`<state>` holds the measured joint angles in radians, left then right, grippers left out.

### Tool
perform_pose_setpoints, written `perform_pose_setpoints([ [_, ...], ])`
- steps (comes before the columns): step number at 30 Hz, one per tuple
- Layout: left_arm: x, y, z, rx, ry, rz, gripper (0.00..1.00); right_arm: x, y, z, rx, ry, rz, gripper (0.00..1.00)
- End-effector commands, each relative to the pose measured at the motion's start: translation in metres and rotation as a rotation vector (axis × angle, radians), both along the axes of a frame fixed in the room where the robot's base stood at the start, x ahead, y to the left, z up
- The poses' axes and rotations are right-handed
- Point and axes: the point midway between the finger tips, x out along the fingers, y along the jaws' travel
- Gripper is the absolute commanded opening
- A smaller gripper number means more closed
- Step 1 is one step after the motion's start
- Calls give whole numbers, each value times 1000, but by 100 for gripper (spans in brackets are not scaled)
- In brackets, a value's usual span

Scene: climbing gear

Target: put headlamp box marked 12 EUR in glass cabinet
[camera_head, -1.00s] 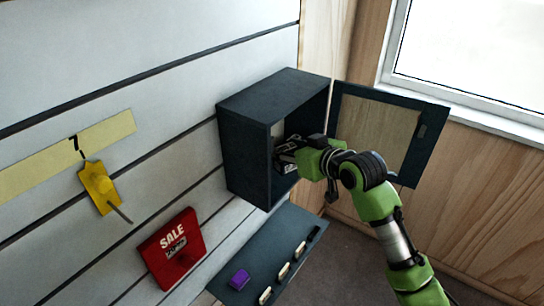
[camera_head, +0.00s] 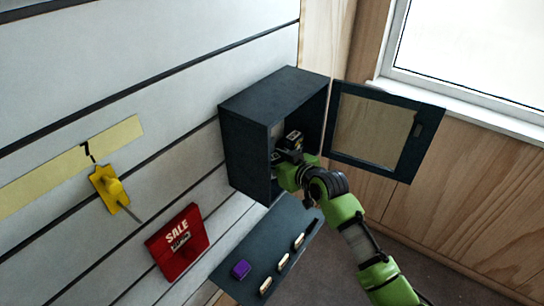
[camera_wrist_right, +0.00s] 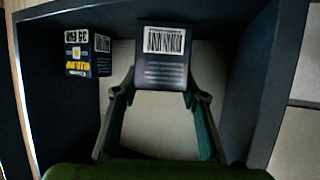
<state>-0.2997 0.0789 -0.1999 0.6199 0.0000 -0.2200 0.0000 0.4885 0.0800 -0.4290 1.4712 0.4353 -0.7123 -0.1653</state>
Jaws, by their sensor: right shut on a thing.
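The glass cabinet (camera_head: 256,98) is a dark box on the wall with its glass door (camera_head: 374,127) swung open to the right. My right gripper (camera_wrist_right: 162,82) reaches into it and is shut on a dark box (camera_wrist_right: 163,52) with a white barcode facing the wrist camera. No price shows on this face. In the head view the gripper (camera_head: 286,168) is at the cabinet opening and partly hides the inside. My left gripper is out of view.
A dark shelf (camera_head: 250,246) below the cabinet carries a purple item (camera_head: 241,269) and several small pale tags. A red SALE box (camera_head: 178,242) and a yellow tool (camera_head: 109,188) are on the slatted wall at left. A window is at upper right.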

Motion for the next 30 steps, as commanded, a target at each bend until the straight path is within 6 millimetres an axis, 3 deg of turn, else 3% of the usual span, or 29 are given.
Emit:
perform_pose_setpoints([
  [5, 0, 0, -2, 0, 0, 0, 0, 0, 0, -2, 0, 0, 0, 16],
  [6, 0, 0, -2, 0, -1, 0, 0, 0, -1, -3, -1, 1, 0, 42],
  [7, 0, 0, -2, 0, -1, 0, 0, 0, -1, -2, -1, 1, 0, 47],
  [20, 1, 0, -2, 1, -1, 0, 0, -3, -3, 0, 0, 1, -1, 47],
  [30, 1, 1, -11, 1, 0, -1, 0, -43, -28, 19, -1, -2, 0, 47],
])
